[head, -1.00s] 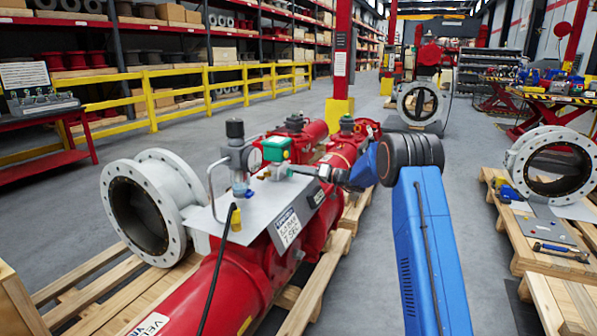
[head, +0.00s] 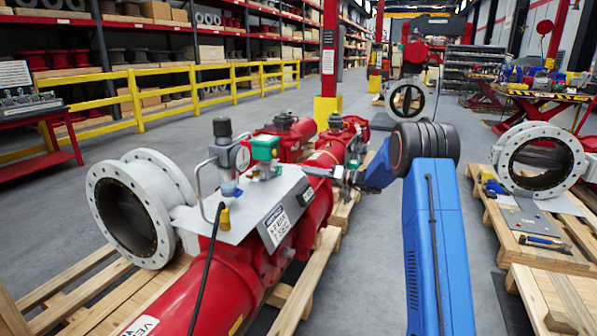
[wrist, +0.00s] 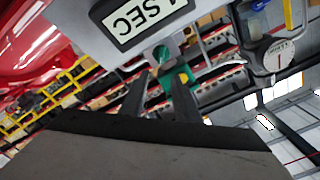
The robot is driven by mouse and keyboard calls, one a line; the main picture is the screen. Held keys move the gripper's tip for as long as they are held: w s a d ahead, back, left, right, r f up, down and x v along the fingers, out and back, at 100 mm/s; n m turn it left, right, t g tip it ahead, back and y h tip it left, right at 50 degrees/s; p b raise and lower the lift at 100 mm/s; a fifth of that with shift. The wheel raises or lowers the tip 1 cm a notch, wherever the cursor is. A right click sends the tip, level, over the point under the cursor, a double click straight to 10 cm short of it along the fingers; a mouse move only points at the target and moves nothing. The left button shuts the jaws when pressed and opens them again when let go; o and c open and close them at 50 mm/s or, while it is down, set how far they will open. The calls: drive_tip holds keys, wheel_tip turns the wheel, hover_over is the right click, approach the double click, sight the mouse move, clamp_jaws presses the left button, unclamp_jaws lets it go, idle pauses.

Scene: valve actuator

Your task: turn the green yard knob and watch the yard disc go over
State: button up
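A green piece (wrist: 163,54) sits in a pale fitting just below the "SEC" label in the wrist view; I take it for the green knob. In the head view a green-topped box (head: 265,147) stands on the grey plate of the red actuator; I cannot tell the knob itself there. My gripper (wrist: 160,80) has its two dark fingers apart, with the green piece beyond their tips and apparently nothing held. In the head view my gripper (head: 322,174) is small, right of the green box. I cannot identify the yard disc for sure; a red round sign (head: 545,28) stands far back right.
The red actuator (head: 230,285) and flanged grey valve (head: 130,215) lie on wooden pallets. A dial gauge (head: 243,158) stands on the plate, near the gripper. Another flanged valve (head: 540,160) is at right. Grey floor lies open between, with a yellow rail (head: 180,95) at left.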

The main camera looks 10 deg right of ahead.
drive_tip(key=v, duration=0.7)
